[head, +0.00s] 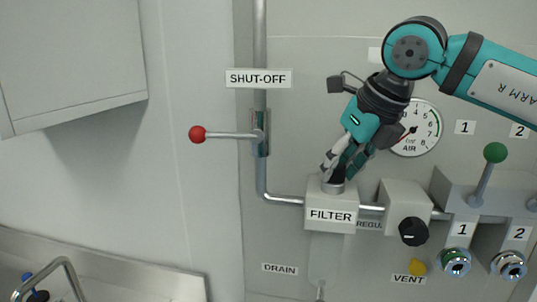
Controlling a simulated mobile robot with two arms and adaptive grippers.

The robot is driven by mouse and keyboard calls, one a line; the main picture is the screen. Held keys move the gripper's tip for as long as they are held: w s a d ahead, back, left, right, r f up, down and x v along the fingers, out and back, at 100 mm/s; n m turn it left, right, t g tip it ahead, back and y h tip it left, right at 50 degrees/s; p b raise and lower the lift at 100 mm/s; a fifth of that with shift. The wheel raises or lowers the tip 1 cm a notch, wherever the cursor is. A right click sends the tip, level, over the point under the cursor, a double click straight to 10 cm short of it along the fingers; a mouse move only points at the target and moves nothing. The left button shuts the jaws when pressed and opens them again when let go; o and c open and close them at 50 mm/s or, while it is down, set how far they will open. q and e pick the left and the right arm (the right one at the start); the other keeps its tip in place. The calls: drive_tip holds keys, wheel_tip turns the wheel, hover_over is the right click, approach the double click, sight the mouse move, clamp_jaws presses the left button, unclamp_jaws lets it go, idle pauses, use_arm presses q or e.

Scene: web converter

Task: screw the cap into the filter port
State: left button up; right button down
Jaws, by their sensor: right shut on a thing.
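The filter (316,222) is a light grey block labelled FILTER on the panel, with a clear bowl (323,258) hanging below it. Its port is a short metallic collar (332,187) on top of the block. My right gripper (338,172) comes down from the upper right and is shut on a dark cap (337,176) directly above the collar. The fingers cover most of the cap. I cannot tell whether cap and collar touch or how far the cap sits in. My left gripper is not in view.
A shut-off lever with a red knob (198,133) sticks out left of the pipe (261,180). A regulator with a black knob (413,231) stands close right of the filter. A gauge (418,128) sits behind my right wrist. A green-knobbed lever (495,152) is further right.

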drive_tip(key=shift+a+f+m+h+b, duration=0.15)
drive_tip(key=shift+m+h+b, duration=0.35)
drive_tip(key=shift+m+b, duration=0.5)
drive_tip(key=shift+m+t, duration=0.3)
drive_tip(key=shift+m, duration=0.2)
drive_tip(key=shift+a+m+h+b, duration=0.1)
drive_tip(key=shift+m+h+b, duration=0.55)
drive_tip(key=shift+b, duration=0.25)
drive_tip(key=shift+a+m+h+b, duration=0.1)
drive_tip(key=shift+m+h+b, duration=0.3)
drive_tip(key=shift+m, duration=0.95)
